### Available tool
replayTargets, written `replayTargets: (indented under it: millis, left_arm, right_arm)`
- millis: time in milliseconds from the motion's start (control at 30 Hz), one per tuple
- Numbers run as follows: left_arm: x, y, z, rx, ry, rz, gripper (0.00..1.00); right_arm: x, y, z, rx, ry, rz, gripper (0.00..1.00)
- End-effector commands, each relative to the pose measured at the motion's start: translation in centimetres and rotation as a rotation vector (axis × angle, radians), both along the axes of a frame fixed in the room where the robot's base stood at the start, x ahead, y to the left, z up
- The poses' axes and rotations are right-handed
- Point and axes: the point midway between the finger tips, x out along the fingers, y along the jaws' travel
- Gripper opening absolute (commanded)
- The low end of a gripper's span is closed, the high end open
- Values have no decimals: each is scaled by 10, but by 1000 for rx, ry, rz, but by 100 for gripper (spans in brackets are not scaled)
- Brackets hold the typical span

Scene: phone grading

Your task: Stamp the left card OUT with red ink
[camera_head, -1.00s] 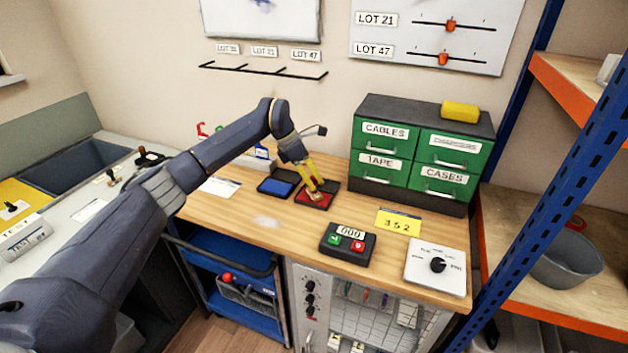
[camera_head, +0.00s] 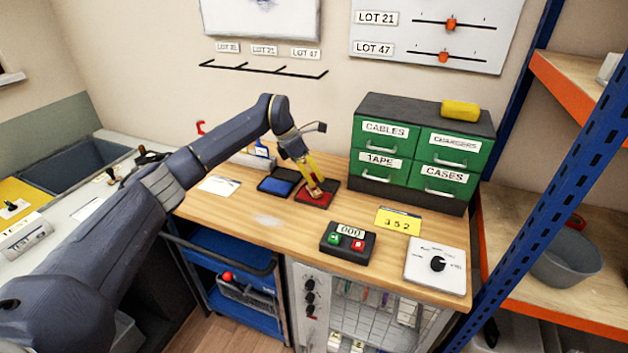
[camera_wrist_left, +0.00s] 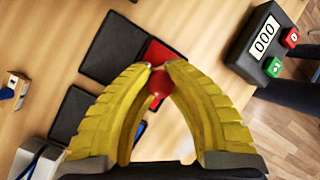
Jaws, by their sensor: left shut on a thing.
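My left gripper (camera_head: 316,191) has yellow fingers and is shut on a stamp, whose red round knob (camera_wrist_left: 160,84) shows between the fingertips in the left wrist view. The stamp is over the red ink pad (camera_head: 304,198); its lower end is hidden, so I cannot tell whether it touches the pad. The red pad also shows behind the fingertips in the left wrist view (camera_wrist_left: 155,52). The left card (camera_head: 219,186), white, lies flat on the wooden bench, left of the pads. My right gripper is not in view.
The blue ink pad (camera_head: 277,183) lies left of the red one. A counter box (camera_head: 347,243) reading 000, a yellow card (camera_head: 398,220) and a white dial box (camera_head: 436,262) are to the right. Green drawers (camera_head: 420,150) stand behind. Bare wood (camera_head: 262,222) lies in front of the pads.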

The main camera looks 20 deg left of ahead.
Motion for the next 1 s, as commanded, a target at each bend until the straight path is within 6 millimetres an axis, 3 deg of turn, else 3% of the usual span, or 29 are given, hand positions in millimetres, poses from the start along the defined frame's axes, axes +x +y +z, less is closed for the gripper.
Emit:
replayTargets:
  millis: [700,1000]
  left_arm:
    - [0,0,50,0,-2,-1,0]
    - [0,0,60,0,0,-1,0]
  right_arm:
    - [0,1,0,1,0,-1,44]
    - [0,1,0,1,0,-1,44]
